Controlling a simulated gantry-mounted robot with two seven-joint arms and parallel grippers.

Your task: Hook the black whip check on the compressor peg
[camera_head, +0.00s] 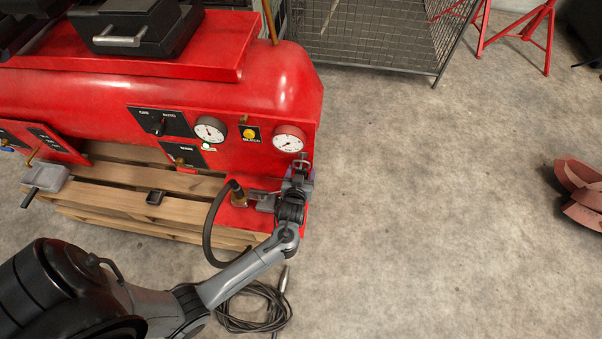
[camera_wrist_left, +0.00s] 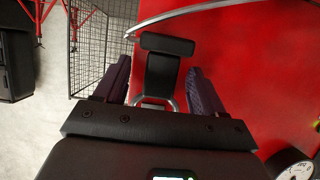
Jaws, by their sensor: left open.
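The red compressor (camera_head: 260,85) stands on a wooden pallet in the head view. My left gripper (camera_head: 300,173) is at its right front end, below the right gauge. In the left wrist view, the two purple fingers of this gripper (camera_wrist_left: 162,68) stand apart. A black T-shaped piece (camera_wrist_left: 166,46) with a metal ring (camera_wrist_left: 154,101) at its base shows between them; I cannot tell whether it is the peg. A black hose (camera_head: 209,225) loops down from a brass fitting beside the wrist. I cannot pick out the whip check with certainty. My right gripper is not in view.
A coil of black cable (camera_head: 235,319) lies on the floor below my left forearm. A wire mesh cage (camera_head: 365,35) and red stands (camera_head: 548,40) are at the back. Reddish curved pieces (camera_head: 580,190) lie at the far right. The concrete floor between is clear.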

